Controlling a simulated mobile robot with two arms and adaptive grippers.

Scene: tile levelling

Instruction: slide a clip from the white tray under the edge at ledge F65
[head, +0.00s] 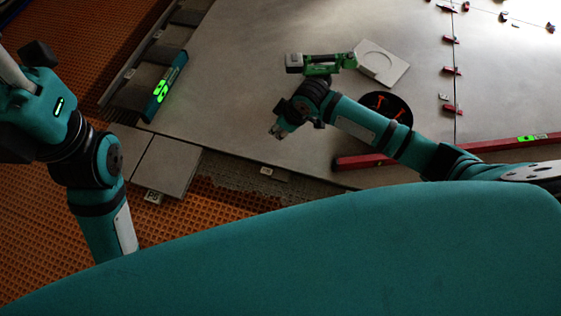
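A pale square piece with a round outline (396,73) lies on the big tiles at upper centre; I cannot tell whether it is the white tray. No clip in a tray can be made out. A small pale marker (265,171) is at the front edge of the tiles, and another dark-patterned marker (153,197) is by the smaller tiles; neither can be read as F65. My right gripper (278,131) is above the tiles, left of the black dish and behind the front edge; its fingers are too small to judge. My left arm shows at left, its gripper out of view.
A green and grey tool (318,64) lies by the pale square. A black dish (376,99) holds orange pieces. A red bar (362,161) lies along the front edge. Red pieces (451,71) line a joint. A teal level (166,86) lies at left. Orange matting (225,199) is bare in front.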

